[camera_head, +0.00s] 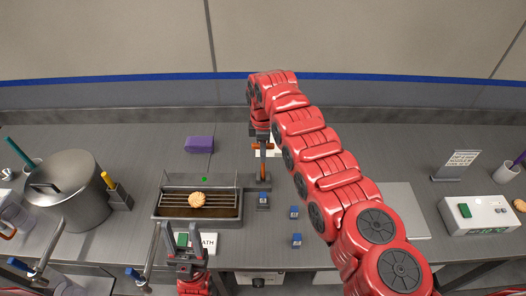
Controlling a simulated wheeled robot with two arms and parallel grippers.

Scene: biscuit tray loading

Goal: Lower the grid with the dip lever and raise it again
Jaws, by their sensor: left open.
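The dip lever (263,168) stands upright at the right of a metal bath (165,218), with an orange handle (270,146) at its top. The wire grid (222,198) lies across the bath over dark brown contents, with one round biscuit (198,199) on it. Its exact height above the contents is hard to judge. My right gripper (262,135) points down at the lever's handle; its fingers are too small and covered to tell their grip. My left gripper (186,246) is open and empty in front of the bath, by a white label and a green block.
A large pot (75,190) and a small holder (119,200) with a yellow-handled tool stand left. A purple block (199,144) lies behind the bath. Several small blue blocks (295,212) are right of it. A white box with a green button (476,213) stands far right.

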